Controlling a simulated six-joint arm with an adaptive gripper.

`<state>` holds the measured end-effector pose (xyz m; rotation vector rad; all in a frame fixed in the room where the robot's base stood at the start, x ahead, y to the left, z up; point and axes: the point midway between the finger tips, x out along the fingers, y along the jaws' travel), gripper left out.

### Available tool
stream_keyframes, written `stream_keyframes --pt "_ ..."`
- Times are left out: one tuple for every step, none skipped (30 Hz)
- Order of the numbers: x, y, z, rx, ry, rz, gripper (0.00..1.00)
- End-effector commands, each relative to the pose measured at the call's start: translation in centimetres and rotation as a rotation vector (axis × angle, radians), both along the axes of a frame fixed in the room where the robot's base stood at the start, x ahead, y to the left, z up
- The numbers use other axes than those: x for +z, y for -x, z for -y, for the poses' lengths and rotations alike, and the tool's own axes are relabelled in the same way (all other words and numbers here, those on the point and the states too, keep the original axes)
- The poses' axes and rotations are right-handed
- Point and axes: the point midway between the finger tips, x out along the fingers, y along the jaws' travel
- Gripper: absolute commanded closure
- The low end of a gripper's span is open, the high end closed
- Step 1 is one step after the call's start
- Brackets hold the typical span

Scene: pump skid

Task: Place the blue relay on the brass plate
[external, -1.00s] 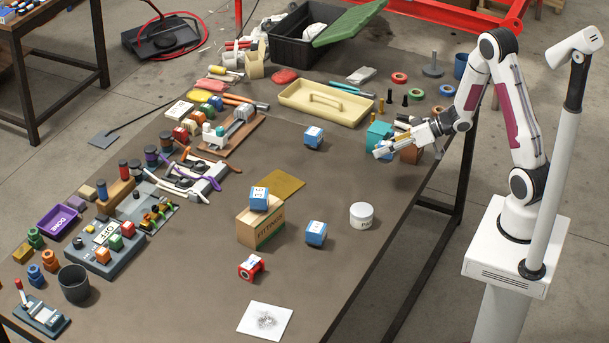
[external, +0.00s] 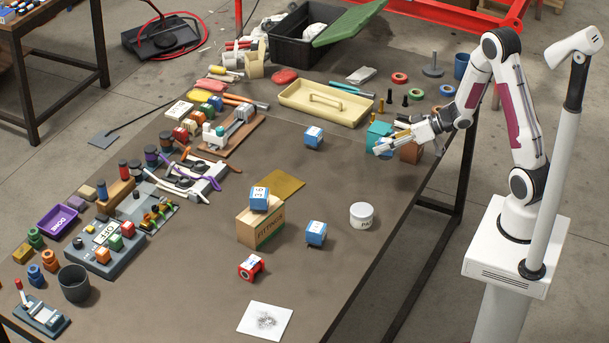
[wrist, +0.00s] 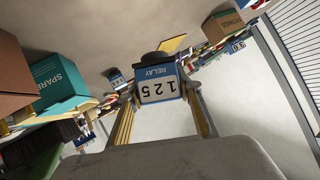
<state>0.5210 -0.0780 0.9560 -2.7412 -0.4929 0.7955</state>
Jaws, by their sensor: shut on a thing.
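In the wrist view a blue relay (wrist: 158,86) with a white label reading 125 sits between the fingers of my gripper (wrist: 161,100), which is shut on it. In the external view my gripper (external: 392,143) is above the right side of the table, by the teal box, and the held relay is hard to make out. The brass plate (external: 286,183) lies flat and bare at mid-table, partly behind the fittings box; it also shows in the wrist view (wrist: 173,44). Other blue relays stand on the fittings box (external: 260,198), behind the plate (external: 313,137) and in front (external: 316,232).
The cardboard fittings box (external: 262,230) stands against the plate's near side. A teal box (external: 378,131) and a brown box (external: 411,152) are close to my gripper. A white jar (external: 361,215) and a red part (external: 251,267) stand nearer. Table between gripper and plate is mostly clear.

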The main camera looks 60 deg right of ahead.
Motion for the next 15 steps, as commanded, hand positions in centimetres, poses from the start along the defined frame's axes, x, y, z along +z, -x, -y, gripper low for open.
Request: stream_keyframes --pt "0.0 0.0 -0.1 0.001 0.002 0.001 0.90" --pt "0.0 0.0 -0.1 0.002 0.003 0.002 0.90" --pt "0.0 0.0 -0.2 0.003 0.007 0.003 0.90" --pt "0.0 0.0 -0.2 0.004 0.011 0.003 0.90" --pt "0.0 0.0 -0.4 0.007 0.014 0.004 0.90" --pt "0.0 -0.1 -0.7 0.013 0.018 0.006 0.90" --pt "-0.1 -0.1 -0.9 0.017 0.023 0.007 0.90" --pt "-0.2 -0.1 -1.2 0.023 0.025 0.007 0.90" --pt "-0.3 -0.1 -1.7 0.032 0.031 0.009 0.90" --pt "-0.4 -0.2 -2.1 0.041 0.035 0.010 0.90" --pt "-0.6 -0.2 -2.6 0.049 0.038 0.011 0.90" --pt "-0.8 -0.3 -3.2 0.062 0.045 0.014 0.90" --pt "-0.9 -0.4 -3.7 0.073 0.049 0.016 0.90" --pt "-1.0 -0.6 -4.2 0.084 0.053 0.018 0.90" --pt "-1.1 -0.9 -4.9 0.100 0.059 0.021 0.90"
